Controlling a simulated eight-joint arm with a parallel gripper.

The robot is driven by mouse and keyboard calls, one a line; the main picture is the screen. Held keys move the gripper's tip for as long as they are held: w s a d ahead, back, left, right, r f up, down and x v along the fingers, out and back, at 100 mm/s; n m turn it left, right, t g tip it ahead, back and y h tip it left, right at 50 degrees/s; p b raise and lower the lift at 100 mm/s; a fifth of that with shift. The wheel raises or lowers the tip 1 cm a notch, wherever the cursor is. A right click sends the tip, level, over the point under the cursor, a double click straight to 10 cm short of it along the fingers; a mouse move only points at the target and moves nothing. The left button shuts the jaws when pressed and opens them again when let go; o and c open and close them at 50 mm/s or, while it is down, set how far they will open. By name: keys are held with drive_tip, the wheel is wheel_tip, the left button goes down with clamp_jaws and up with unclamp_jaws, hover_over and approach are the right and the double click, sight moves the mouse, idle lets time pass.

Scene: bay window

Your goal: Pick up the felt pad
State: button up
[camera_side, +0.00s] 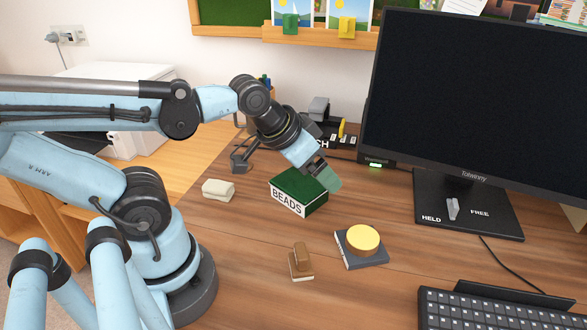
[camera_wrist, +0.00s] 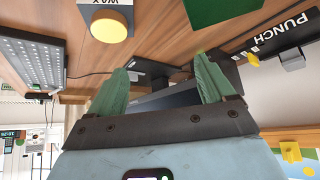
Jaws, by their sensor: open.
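No item is labelled as the felt pad, and I cannot tell for certain which one it is. One candidate is a small brown block on a pale base (camera_side: 301,264), at the front middle of the desk in the side view. Another is a cream rounded block (camera_side: 218,190), left of the green box. My gripper (camera_side: 328,178) is in the air at the green box marked BEADS (camera_side: 298,192), partly in front of it in the side view. In the wrist view, the green fingers of my gripper (camera_wrist: 160,82) are apart, with nothing held between them.
A yellow disc (camera_side: 363,239) sits on a dark flat block (camera_side: 371,260), its label partly readable in the wrist view. The monitor (camera_side: 470,95), its base marked HELD and FREE (camera_side: 490,222), and the keyboard (camera_side: 490,310) fill the right. Bare desk lies around the brown block.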

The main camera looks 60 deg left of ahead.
idle(0.3)
drive_tip(key=shift+o, duration=0.6)
drive_tip(key=m+g, duration=0.4)
drive_tip(key=g, duration=0.3)
approach(301, 250)
drive_tip(key=shift+w+a, duration=0.25)
drive_tip(key=shift+w, duration=0.2)
drive_tip(key=shift+s+f, duration=0.1)
drive_tip(key=shift+f, duration=3.3)
drive_tip(key=shift+s+d+f, duration=0.15)
drive_tip(key=shift+f, duration=0.55)
drive_tip(key=shift+s+d+f, duration=0.1)
drive_tip(key=shift+d+f, duration=0.05)
drive_tip(key=shift+f, duration=1.7)
